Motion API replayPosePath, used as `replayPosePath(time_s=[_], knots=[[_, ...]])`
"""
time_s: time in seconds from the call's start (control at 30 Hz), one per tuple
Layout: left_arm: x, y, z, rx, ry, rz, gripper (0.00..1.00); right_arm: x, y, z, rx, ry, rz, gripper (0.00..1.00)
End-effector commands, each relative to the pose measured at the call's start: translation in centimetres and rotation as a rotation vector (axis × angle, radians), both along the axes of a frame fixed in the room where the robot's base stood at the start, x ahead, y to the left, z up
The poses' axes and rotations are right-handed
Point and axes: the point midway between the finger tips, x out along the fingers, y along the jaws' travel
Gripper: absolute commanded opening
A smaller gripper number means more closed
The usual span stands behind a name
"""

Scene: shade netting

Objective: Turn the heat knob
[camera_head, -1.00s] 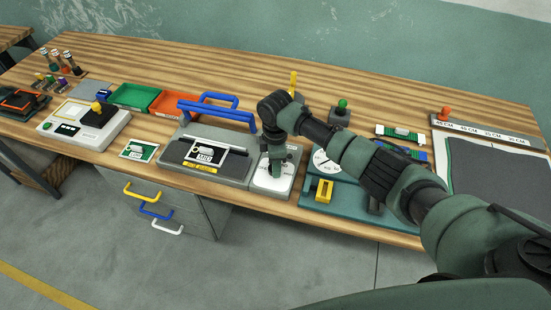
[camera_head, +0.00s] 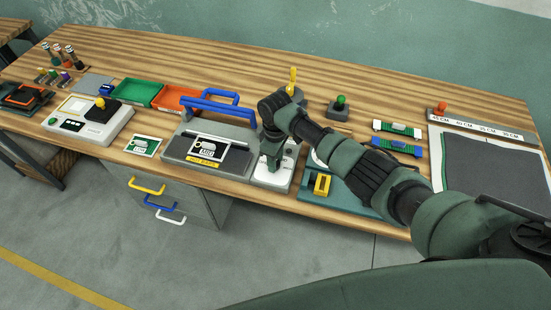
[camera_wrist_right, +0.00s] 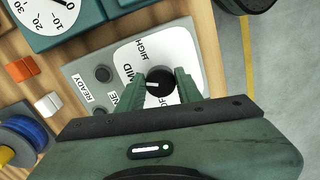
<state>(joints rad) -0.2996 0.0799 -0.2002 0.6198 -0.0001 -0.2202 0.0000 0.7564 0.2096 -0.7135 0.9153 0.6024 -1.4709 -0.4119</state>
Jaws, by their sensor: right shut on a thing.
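The heat knob (camera_wrist_right: 159,82) is black and round with a white pointer mark. It sits on a white plate (camera_wrist_right: 190,50) printed HIGH and MID, with a third label partly covered by a finger. The mark points left in the wrist view, towards the MID side. My right gripper (camera_wrist_right: 161,86) is shut on the knob, one finger on each side. In the head view my right gripper (camera_head: 271,158) comes down over the light grey control panel (camera_head: 285,174) and hides the knob. My left gripper is not in view.
A grey sealer with a blue handle (camera_head: 222,108) stands left of the panel. A teal scale base (camera_head: 345,203) with a yellow part is close on the right. A READY label and a dark round lamp (camera_wrist_right: 103,73) are beside the knob.

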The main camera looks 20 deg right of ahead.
Motion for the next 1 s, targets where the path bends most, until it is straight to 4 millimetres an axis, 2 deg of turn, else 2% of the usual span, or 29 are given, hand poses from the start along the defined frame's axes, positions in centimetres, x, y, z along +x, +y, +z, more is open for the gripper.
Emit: replayPosePath(time_s=[0.37, 0.4, 0.43, 0.47, 0.8, 1.0], knots=[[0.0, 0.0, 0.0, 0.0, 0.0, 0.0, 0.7, 0.2, 0.0, 0.2, -0.001, -0.005, -0.003, 0.0], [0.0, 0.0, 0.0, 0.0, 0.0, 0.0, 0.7, 0.2, 0.0, 0.2, -0.001, -0.005, -0.003, 0.46], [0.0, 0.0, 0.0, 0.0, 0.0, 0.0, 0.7, 0.2, 0.0, 0.2, -0.001, -0.005, -0.003, 0.55], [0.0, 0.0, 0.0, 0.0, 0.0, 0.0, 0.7, 0.2, 0.0, 0.2, -0.001, -0.005, -0.003, 0.57], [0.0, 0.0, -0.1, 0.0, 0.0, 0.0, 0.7, 0.1, 0.0, 0.3, 0.0, -0.003, -0.002, 0.57], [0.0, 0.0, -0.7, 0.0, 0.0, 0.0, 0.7, 0.2, 0.0, 3.0, 0.002, -0.007, -0.001, 0.57]])
